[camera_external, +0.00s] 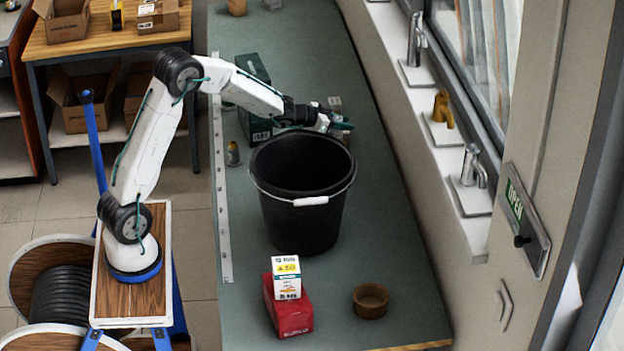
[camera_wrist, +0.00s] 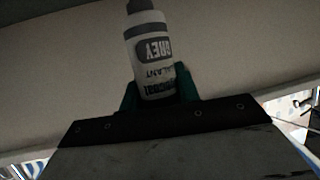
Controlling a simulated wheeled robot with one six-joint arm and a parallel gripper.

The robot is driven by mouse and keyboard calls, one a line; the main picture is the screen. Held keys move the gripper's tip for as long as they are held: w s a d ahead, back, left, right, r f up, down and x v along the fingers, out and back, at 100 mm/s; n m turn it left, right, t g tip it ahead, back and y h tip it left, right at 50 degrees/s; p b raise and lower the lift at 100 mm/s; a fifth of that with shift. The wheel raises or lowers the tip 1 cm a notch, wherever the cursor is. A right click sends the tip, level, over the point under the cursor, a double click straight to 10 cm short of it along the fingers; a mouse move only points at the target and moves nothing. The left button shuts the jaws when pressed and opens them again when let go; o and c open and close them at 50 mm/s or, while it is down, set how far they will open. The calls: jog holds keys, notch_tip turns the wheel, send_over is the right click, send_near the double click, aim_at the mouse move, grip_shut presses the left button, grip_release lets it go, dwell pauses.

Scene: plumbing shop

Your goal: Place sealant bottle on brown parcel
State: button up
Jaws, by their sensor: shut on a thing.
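The sealant bottle (camera_wrist: 152,55), white with a dark cap and a "GREY" label, is held between the teal fingers of my gripper (camera_wrist: 158,90) in the wrist view. In the external view my gripper (camera_external: 338,122) is above the counter, near the far rim of the black bucket; the bottle is too small there to make out surely. I cannot tell for certain which thing is the brown parcel.
The black bucket (camera_external: 305,215) stands mid-counter (camera_external: 385,270). Dark green boxes (camera_external: 253,68) and a small can (camera_external: 233,153) are behind and left of it. A red box (camera_external: 287,312) with a white carton (camera_external: 287,277) and a brown ring (camera_external: 370,300) are in front. Taps line the right wall.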

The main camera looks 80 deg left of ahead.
jog(key=shift+f, duration=0.1)
jog(key=o, duration=1)
jog(key=v, duration=1.2)
